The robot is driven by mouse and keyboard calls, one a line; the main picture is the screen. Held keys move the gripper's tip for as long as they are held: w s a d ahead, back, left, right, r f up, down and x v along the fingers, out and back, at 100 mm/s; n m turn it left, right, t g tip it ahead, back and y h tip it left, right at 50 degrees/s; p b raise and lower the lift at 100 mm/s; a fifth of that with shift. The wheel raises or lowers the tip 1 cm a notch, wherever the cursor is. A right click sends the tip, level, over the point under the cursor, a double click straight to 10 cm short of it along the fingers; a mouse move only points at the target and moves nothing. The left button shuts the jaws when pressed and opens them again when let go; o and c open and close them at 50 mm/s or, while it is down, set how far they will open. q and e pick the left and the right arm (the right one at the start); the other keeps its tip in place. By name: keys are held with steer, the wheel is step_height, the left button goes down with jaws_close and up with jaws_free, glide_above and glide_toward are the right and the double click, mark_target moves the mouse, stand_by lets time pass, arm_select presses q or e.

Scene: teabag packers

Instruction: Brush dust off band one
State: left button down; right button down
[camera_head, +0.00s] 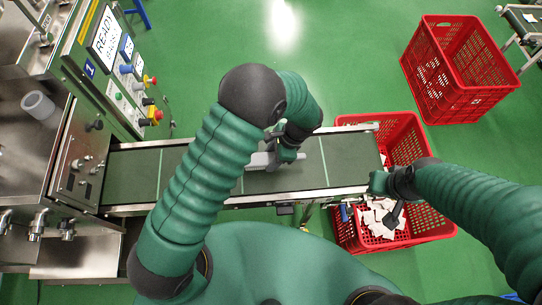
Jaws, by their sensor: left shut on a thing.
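Band one, a dark green belt (130,172) with pale cross lines and metal side rails, runs from the machine at the left to the middle of the head view. My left gripper (283,150) is low over the belt and shut on a light grey object (260,161), which seems to be the brush. My arm hides part of it, and I cannot tell whether it touches the belt. My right gripper (396,205) is by the belt's right end, above a red crate; its finger opening is unclear. Dust cannot be made out.
The machine's panel (110,45) reads READY beside a label 1. A red crate (440,222) with white packets (378,218) stands under the belt's right end. An empty-looking red crate (455,68) stands at the upper right. Green floor between is clear.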

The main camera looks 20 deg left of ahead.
arm_select(q)
steer(key=r+p, duration=0.1)
steer(key=r, duration=0.1)
steer(key=r+p, duration=0.1)
steer(key=r, duration=0.1)
steer(key=shift+s+d, duration=0.1)
steer(key=shift+d, duration=0.1)
steer(key=shift+a+r+p, duration=0.15)
steer(key=shift+r+p, duration=0.4)
steer(key=shift+p, duration=0.05)
steer(key=shift+a+r+p, duration=0.15)
steer(key=shift+r+p, duration=0.35)
steer(key=shift+p, duration=0.05)
steer(key=shift+r+p, duration=0.5)
steer(key=shift+r, duration=0.1)
steer(key=shift+d+r, duration=0.1)
steer(key=shift+d, duration=0.15)
steer(key=shift+a, duration=0.2)
steer(key=shift+d, duration=0.1)
